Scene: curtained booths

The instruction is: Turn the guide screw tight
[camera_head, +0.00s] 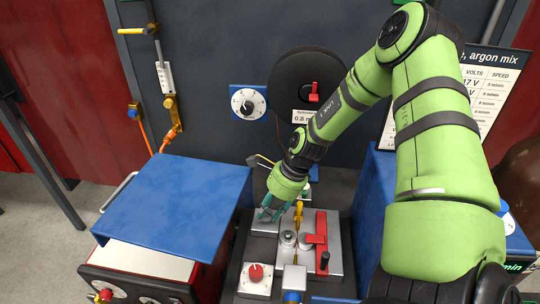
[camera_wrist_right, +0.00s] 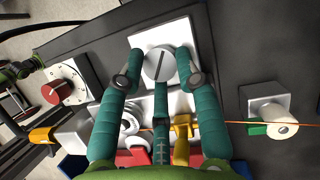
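The guide screw (camera_wrist_right: 159,65) is a round grey head with a dark slot, on a white block (camera_wrist_right: 172,37) in the right wrist view. My right gripper (camera_wrist_right: 160,68) has three teal fingers set around the head, one on each side and one below. The fingertips look to be against its rim. In the head view my right gripper (camera_head: 268,212) points down at the back left of the wire feeder plate (camera_head: 334,247) and hides the screw. My left gripper is not in view.
Beside the gripper are a yellow lever (camera_head: 298,212), a grey roller (camera_head: 288,238), a red clamp bar (camera_head: 321,240) and a red knob (camera_head: 255,272). An orange wire (camera_wrist_right: 232,124) runs low. A blue lid (camera_head: 180,205) stands left of the feeder.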

